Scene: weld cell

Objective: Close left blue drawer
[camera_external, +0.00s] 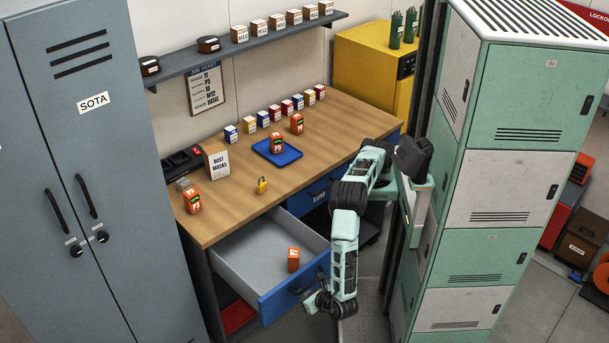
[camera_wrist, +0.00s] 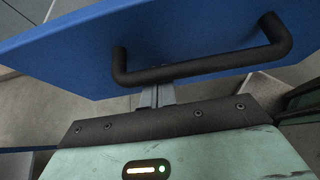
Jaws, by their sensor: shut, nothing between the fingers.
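The left blue drawer (camera_external: 286,298) stands pulled out from the workbench, its grey inside showing. An orange box (camera_external: 293,260) stands inside it near the front. In the wrist view, the blue drawer front (camera_wrist: 75,55) fills the upper part, with its black bar handle (camera_wrist: 200,68) across it. My gripper (camera_external: 318,303) is low at the outer face of the drawer, by the handle. In the wrist view, my gripper's fingers (camera_wrist: 156,95) are together just below the handle, with nothing between them. Whether they touch the drawer front, I cannot tell.
A second blue drawer (camera_external: 316,196) sits shut under the bench to the right. The wooden benchtop (camera_external: 240,205) holds a padlock, several small boxes and a blue tray. Green and white lockers (camera_external: 500,185) stand close right of my arm. A grey locker (camera_external: 85,150) stands left.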

